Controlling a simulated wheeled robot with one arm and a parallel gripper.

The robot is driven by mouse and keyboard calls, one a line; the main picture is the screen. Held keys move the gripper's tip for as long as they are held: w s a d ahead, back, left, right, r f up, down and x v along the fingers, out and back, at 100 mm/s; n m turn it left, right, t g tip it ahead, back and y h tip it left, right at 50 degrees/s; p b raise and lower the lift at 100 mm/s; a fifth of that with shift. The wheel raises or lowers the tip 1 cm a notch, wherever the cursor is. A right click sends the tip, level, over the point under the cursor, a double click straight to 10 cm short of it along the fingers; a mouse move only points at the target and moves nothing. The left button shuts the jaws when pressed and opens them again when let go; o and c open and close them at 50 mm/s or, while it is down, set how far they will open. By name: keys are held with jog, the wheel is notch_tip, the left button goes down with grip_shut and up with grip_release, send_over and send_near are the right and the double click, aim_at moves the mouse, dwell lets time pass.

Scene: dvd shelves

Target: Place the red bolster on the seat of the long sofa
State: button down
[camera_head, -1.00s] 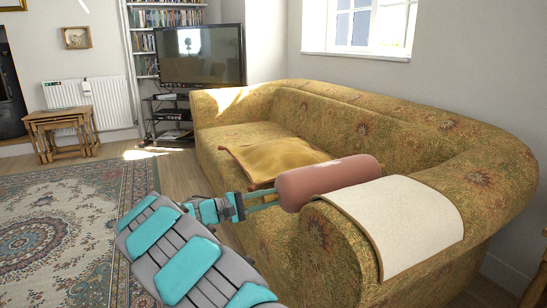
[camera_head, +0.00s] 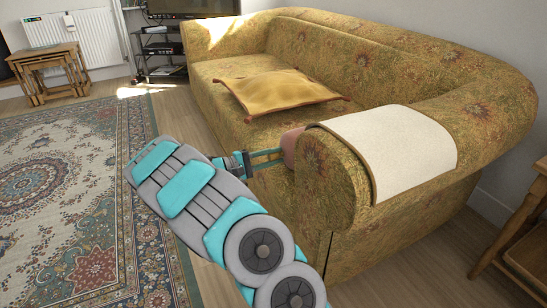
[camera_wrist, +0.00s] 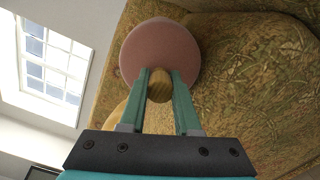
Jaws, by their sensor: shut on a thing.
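The red bolster (camera_head: 291,146) is mostly hidden behind the near arm of the long sofa (camera_head: 243,71); only its dull red end shows. In the wrist view its round end (camera_wrist: 160,50) faces me, with a small yellowish disc between the fingers. My gripper (camera_head: 279,156) is shut on the bolster, at the front side of the sofa by the near arm. The bolster is low, close to the seat, but I cannot tell whether it touches it. My gripper also shows in the wrist view (camera_wrist: 159,84).
A yellow cushion (camera_head: 276,91) lies on the sofa seat, beyond the bolster. A cream cloth (camera_head: 391,146) covers the near sofa arm. A wooden side table (camera_head: 522,235) stands at the right. Nesting tables (camera_head: 45,73) stand far left. A patterned rug (camera_head: 60,180) lies on clear floor.

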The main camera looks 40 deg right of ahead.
jog(key=shift+f, duration=0.2)
jog(key=c, duration=0.6)
grip_release()
jog(key=shift+r, duration=0.1)
jog(key=v, duration=1.2)
jog(key=s+a+r+m+g+y, duration=0.1)
jog(key=s+r+m+y, duration=0.2)
jog(key=s, duration=0.7)
jog(key=s+r+g+y, duration=0.1)
jog(key=s+r+y, duration=0.3)
jog(key=s, duration=0.7)
jog(key=s+a+f+t+y, duration=0.1)
jog(key=s+a+y, duration=0.2)
jog(key=s+a, duration=0.2)
jog(key=s+a+f+n+t+y, duration=0.1)
jog(key=s+a+f+t+y, duration=0.1)
jog(key=s+a+y, duration=0.2)
jog(key=s+a+f+t+y, duration=0.2)
jog(key=s+a, duration=0.5)
jog(key=a, duration=0.4)
jog(key=shift+s+a+n+y, duration=0.25)
jog(key=shift+n+y, duration=0.05)
jog(key=shift+y, duration=0.5)
